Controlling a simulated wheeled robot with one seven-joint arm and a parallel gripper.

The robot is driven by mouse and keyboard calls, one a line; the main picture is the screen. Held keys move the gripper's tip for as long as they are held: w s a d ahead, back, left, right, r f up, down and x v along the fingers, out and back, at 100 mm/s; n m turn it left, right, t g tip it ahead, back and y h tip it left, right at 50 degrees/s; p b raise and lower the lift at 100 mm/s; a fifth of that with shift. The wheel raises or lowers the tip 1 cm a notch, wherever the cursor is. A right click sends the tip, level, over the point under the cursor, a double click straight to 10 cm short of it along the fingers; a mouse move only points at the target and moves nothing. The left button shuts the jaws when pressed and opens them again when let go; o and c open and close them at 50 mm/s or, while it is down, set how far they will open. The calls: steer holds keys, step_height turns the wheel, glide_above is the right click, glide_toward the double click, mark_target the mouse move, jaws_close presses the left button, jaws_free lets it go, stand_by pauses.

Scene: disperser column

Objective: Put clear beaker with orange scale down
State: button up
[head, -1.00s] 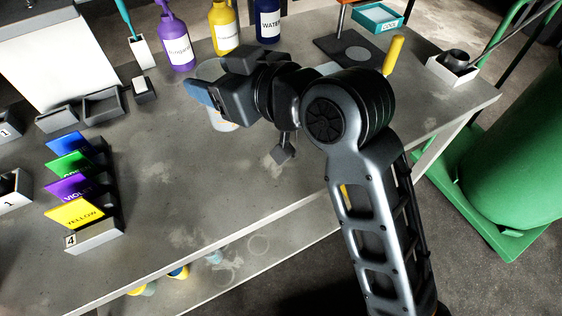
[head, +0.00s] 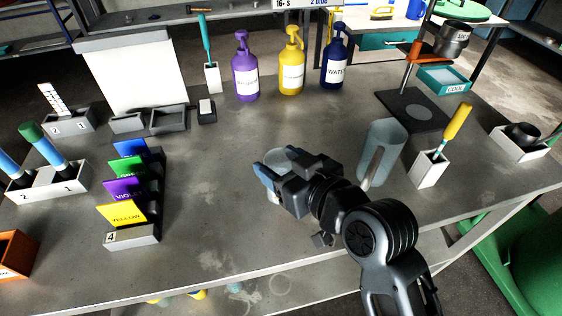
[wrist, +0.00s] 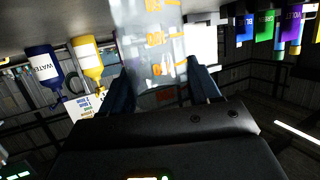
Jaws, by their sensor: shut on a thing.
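The clear beaker with orange scale (wrist: 152,45) is between the two fingers of my gripper (wrist: 161,88) in the wrist view, with its orange marks facing the camera. My gripper is shut on it. In the head view, my gripper (head: 268,181) is over the front middle of the grey table (head: 225,215), and the beaker's round rim (head: 285,157) shows behind the fingers. The gripper hides most of the beaker there, so I cannot tell whether its base touches the table.
Colour cards (head: 128,190) stand at left. Purple (head: 245,80), yellow (head: 291,75) and blue (head: 335,70) bottles stand behind. The table left of my gripper is clear.

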steer(key=shift+f, duration=0.15)
steer(key=o, duration=1.2)
steer(key=shift+o, duration=0.2)
steer(key=shift+s+d+r, duration=0.1)
steer(key=shift+r, duration=0.1)
steer(key=b+v, duration=0.1)
steer(key=v, duration=1)
steer(key=shift+s+d+r, duration=0.15)
steer(key=shift+s+d, duration=0.05)
steer(key=shift+s, duration=0.1)
